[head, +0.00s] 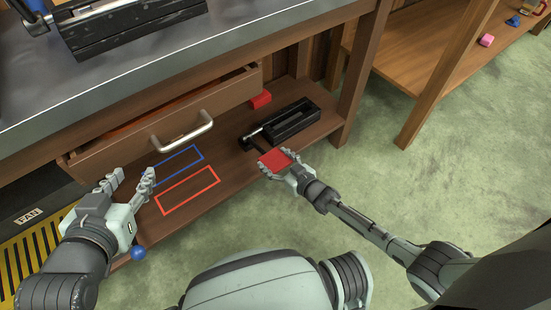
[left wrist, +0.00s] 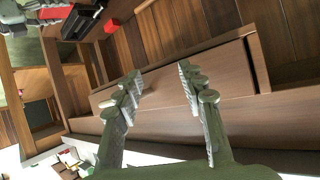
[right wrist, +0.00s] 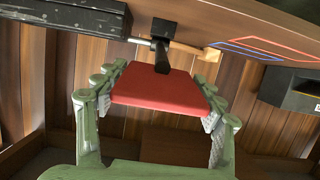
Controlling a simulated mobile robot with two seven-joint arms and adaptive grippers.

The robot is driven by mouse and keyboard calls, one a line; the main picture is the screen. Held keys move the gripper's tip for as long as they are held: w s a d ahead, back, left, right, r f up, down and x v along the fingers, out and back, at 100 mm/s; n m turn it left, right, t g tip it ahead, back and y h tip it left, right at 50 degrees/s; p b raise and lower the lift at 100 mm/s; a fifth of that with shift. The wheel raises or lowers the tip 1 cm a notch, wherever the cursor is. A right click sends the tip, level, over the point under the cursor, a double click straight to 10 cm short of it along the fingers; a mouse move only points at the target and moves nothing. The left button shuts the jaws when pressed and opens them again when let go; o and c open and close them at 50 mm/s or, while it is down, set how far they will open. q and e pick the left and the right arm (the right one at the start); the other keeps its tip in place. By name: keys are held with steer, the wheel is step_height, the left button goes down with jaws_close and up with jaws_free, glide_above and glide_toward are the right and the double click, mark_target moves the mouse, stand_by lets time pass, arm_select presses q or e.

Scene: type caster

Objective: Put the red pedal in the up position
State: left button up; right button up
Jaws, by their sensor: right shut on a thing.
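The red pedal (head: 274,159) is a flat red plate on a dark arm that joins the black pedal mechanism (head: 290,122) on the lower shelf. My right gripper (head: 283,165) is shut on the red pedal at its near side. In the right wrist view the pedal (right wrist: 165,90) fills the space between the two fingers. My left gripper (head: 134,184) is open and empty, left of the blue and red outlines. In the left wrist view its fingers (left wrist: 160,82) are apart with nothing between them, in front of a wooden drawer.
A partly open drawer with a metal handle (head: 182,133) hangs above the shelf. A red block (head: 261,100) lies behind the mechanism. Blue (head: 178,163) and red (head: 188,190) outlines mark bare shelf (head: 225,175). A blue ball (head: 138,253) shows near the left gripper.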

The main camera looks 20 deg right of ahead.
steer(key=r, duration=0.1)
steer(key=w+r, duration=0.1)
steer(key=r+p, duration=0.1)
steer(key=shift+w+a, duration=0.2)
steer(key=shift+a, duration=0.1)
arm_select(q)
steer(key=s+a+f+g+y, duration=0.2)
steer(key=s+a+f+g, duration=0.1)
steer(key=s+a+f, duration=0.1)
steer(key=shift+a+f+n+g, duration=0.3)
steer(key=shift+a+f, duration=0.1)
steer(key=shift+a, duration=0.05)
arm_select(e)
steer(key=o, duration=1.7)
steer(key=shift+s+f, duration=0.15)
steer(key=shift+f, duration=0.05)
arm_select(q)
steer(key=shift+s, duration=0.1)
arm_select(e)
steer(key=shift+d+f, duration=0.1)
steer(key=shift+s, duration=0.1)
steer(key=shift+s+d, duration=0.25)
steer(key=shift+s, duration=0.25)
steer(key=v, duration=1.1)
steer(key=shift+w, duration=0.1)
